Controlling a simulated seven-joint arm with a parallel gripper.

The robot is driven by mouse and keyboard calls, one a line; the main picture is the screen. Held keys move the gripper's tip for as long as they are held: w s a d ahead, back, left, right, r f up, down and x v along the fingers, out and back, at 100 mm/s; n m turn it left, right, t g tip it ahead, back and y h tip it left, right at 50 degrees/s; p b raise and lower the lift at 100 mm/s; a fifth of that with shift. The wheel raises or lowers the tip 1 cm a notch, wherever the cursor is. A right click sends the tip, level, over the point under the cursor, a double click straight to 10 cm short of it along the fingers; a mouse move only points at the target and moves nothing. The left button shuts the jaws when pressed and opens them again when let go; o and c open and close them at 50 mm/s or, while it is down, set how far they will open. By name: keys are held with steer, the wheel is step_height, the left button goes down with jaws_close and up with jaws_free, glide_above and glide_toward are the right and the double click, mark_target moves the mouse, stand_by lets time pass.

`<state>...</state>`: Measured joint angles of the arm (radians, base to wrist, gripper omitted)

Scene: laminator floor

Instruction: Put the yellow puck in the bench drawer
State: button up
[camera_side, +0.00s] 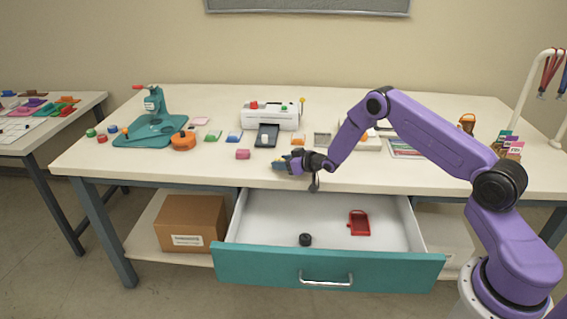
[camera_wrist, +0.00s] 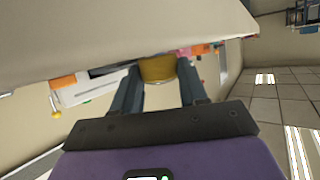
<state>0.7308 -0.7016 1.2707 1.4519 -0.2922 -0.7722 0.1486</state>
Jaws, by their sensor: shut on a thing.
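My gripper (camera_side: 287,164) is at the front edge of the bench top, above the back of the open bench drawer. In the wrist view its two fingers (camera_wrist: 158,82) are shut on the yellow puck (camera_wrist: 158,69), which sits between the fingertips. In the side view the puck is mostly hidden by the fingers. The bench drawer (camera_side: 330,270) has a teal front with a metal handle and is pulled out, with its white inside showing. A small black round thing (camera_side: 305,240) and a red tray-like thing (camera_side: 359,223) lie in it.
Behind are a white laminator (camera_side: 271,116), a teal press (camera_side: 155,125) and an orange round thing (camera_side: 183,141). A cardboard box (camera_side: 191,222) stands under the bench. The drawer's left part is clear.

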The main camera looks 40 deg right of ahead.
steer(key=shift+f, duration=0.1)
steer(key=o, duration=1)
steer(key=shift+o, duration=0.2)
steer(key=shift+f, duration=0.1)
steer(key=v, duration=1.7)
steer(key=s+a+r+n+g+y, duration=0.1)
steer(key=s+a+r+n+g, duration=0.25)
steer(key=a, duration=0.75)
steer(key=s+a+r+n+g, duration=0.2)
steer(key=s+a+r+g, duration=0.1)
steer(key=s, duration=0.8)
steer(key=s+a+r+n+g+h, duration=0.1)
steer(key=s+a+r+g, duration=0.3)
steer(key=s, duration=0.7)
steer(key=shift+a+r+n, duration=0.3)
steer(key=shift+a+n, duration=0.35)
steer(key=shift+a, duration=0.1)
steer(key=shift+o, duration=0.5)
steer(key=s+d+r+n+g+h, duration=0.1)
steer(key=s+d, duration=0.1)
steer(key=s, duration=0.4)
steer(key=s+d+r+n+g+h, duration=0.1)
steer(key=s+d+r, duration=0.1)
steer(key=s, duration=0.4)
steer(key=shift+s+d+n+g, duration=0.25)
steer(key=shift+s+n+g, duration=0.05)
steer(key=shift+n+g, duration=0.1)
